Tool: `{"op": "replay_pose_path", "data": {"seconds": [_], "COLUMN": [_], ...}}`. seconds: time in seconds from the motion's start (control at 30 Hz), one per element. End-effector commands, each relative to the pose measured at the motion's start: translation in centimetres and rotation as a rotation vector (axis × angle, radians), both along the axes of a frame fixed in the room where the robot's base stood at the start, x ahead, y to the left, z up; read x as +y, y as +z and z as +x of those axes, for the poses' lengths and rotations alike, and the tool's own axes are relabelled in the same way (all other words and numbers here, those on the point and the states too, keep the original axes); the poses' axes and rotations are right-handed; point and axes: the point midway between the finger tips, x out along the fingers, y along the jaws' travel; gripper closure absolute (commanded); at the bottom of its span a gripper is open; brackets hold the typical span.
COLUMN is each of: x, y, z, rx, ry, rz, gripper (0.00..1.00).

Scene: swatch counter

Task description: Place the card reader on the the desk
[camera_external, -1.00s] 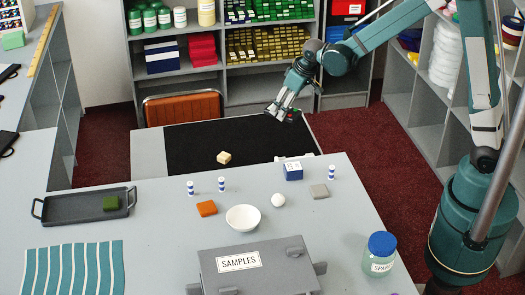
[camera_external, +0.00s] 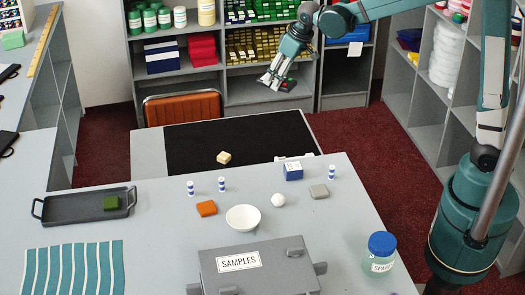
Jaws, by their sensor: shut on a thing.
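My gripper (camera_external: 274,82) is shut on a small dark thing with specks of colour, which I take to be the card reader (camera_external: 287,85). It is small in the picture, and the fingers partly cover it. The gripper points downward in the air, in front of the back shelves and above and beyond the desk's far edge in the picture. The desk (camera_external: 149,160) has a grey top with a large black mat (camera_external: 200,142) on it. A cream block (camera_external: 224,158) lies on the mat.
An orange chair (camera_external: 183,107) stands behind the desk. The near grey counter holds a white bowl (camera_external: 243,217), a white ball (camera_external: 278,200), a blue-and-white box (camera_external: 293,171), striped cylinders, a samples case (camera_external: 215,270), a jar (camera_external: 382,255) and a tray (camera_external: 70,207). Most of the mat is clear.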

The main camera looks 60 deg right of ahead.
Motion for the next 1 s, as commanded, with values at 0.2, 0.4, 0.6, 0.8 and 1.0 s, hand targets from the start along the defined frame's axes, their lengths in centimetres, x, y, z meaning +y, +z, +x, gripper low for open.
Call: {"op": "replay_pose_path", "data": {"seconds": [0.2,0.4,0.6,0.8,1.0], "x": [4.5,10.2,16.4,22.5,28.7], "y": [0.4,0.6,0.7,0.8,0.8], "z": [0.7,1.3,1.5,1.2,0.4], "rx": [0.0,0.0,0.0,0.0,0.0], "ry": [0.056,0.126,0.2,0.273,0.345], "rz": [0.0,0.0,0.0,0.0,0.0], "gripper": [0.75,0.75,0.75,0.75,0.75]}}
